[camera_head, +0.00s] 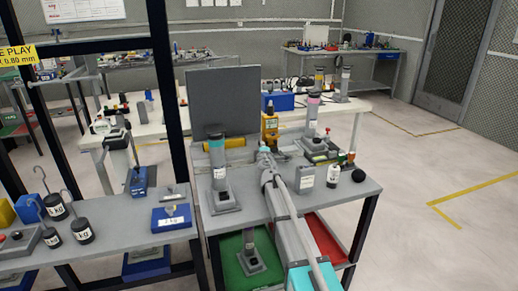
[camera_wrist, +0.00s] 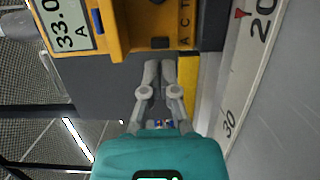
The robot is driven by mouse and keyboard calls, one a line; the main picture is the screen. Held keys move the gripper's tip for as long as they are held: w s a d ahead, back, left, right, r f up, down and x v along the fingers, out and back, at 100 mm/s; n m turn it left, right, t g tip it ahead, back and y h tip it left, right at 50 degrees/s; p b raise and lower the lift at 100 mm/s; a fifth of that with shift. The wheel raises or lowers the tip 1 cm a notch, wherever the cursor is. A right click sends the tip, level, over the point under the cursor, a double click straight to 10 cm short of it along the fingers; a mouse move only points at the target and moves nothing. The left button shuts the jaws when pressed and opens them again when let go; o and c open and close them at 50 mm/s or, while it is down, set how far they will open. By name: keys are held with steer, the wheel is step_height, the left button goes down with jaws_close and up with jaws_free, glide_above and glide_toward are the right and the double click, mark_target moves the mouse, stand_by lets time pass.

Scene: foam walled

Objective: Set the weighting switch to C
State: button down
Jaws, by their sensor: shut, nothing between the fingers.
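The yellow meter (camera_head: 270,125) stands on the grey bench, just beyond my gripper (camera_head: 265,152). In the wrist view the meter (camera_wrist: 125,30) fills the top, turned sideways. Its display (camera_wrist: 68,24) reads 33.0 with an A. A small blue part (camera_wrist: 97,20) sits beside the display. A dark part (camera_wrist: 160,43) sits on the yellow face near printed letters, including A and C; I cannot tell whether it is the weighting switch. My gripper (camera_wrist: 160,65) is shut and empty, its tips close to the meter's lower edge. Contact cannot be made out.
A grey column device (camera_head: 220,185) stands left of my arm. A grey bottle (camera_head: 305,178) and a white bottle (camera_head: 333,175) stand right of it. A dark panel (camera_head: 222,100) rises behind. A white scale (camera_wrist: 240,80) passes close on the right in the wrist view.

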steer(key=shift+d, duration=0.15)
steer(key=shift+w+d, duration=0.15)
steer(key=shift+d, duration=0.35)
steer(key=shift+w+d, duration=0.15)
steer(key=shift+d, duration=0.35)
steer(key=shift+a, duration=0.2)
steer(key=shift+s+a, duration=0.2)
steer(key=shift+a, duration=0.3)
steer(key=shift+s+a, duration=0.4)
steer(key=shift+a, duration=0.25)
steer(key=shift+s+a, duration=0.35)
steer(key=shift+a, duration=0.25)
steer(key=s, duration=0.9)
steer(key=shift+s, duration=0.1)
